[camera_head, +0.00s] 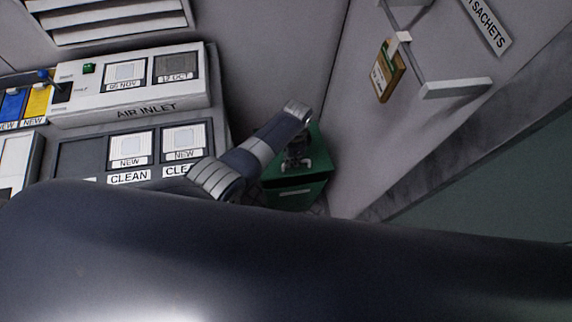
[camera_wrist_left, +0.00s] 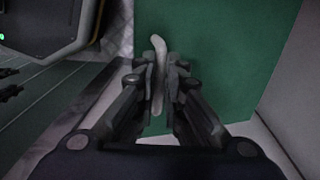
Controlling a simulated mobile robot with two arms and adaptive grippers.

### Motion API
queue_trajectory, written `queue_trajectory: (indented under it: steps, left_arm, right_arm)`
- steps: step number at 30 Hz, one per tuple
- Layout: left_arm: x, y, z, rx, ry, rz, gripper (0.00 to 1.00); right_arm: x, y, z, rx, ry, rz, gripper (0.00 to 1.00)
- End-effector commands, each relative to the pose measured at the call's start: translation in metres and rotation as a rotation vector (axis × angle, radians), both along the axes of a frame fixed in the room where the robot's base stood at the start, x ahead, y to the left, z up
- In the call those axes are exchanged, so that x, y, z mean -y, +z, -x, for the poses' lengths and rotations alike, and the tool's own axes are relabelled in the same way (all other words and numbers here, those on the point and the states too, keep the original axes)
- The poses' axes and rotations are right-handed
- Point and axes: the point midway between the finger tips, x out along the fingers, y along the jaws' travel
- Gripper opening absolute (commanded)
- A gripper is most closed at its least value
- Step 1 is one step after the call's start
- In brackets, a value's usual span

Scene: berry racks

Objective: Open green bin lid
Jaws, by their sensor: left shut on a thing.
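The green bin (camera_head: 306,197) stands on the floor at the middle of the head view, in the corner beside the right wall. It has a pale label on its front. My left gripper (camera_head: 296,164) reaches down over the bin's top. In the left wrist view my left gripper (camera_wrist_left: 159,84) is shut on a pale, slightly curved handle (camera_wrist_left: 158,48) in front of the flat green lid (camera_wrist_left: 220,50). My arm hides part of the bin in the head view, and I cannot tell whether the lid is raised. My right gripper is not in view.
A white unit marked AIR INLET (camera_head: 135,92) and panels marked CLEAN stand left of the bin. A small shelf (camera_head: 455,88) and a hanging tagged item (camera_head: 387,72) are on the right wall. A dark box (camera_wrist_left: 50,25) is at the wrist view's upper left.

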Motion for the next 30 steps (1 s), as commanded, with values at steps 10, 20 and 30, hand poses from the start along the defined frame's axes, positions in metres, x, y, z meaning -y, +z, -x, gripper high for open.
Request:
queue_trajectory:
  steps: [10, 20, 30]
  left_arm:
    - [-0.001, 0.049, -0.041, 0.028, -0.001, 0.02, 0.0]
    - [-0.006, 0.063, -0.056, 0.028, -0.002, 0.022, 0.0]
    - [-0.006, 0.063, -0.057, 0.029, -0.002, 0.021, 0.0]
  right_arm:
    - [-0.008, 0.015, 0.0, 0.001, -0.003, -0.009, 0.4]
    - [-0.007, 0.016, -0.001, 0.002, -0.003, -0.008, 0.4]
    - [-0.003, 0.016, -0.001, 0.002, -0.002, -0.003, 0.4]
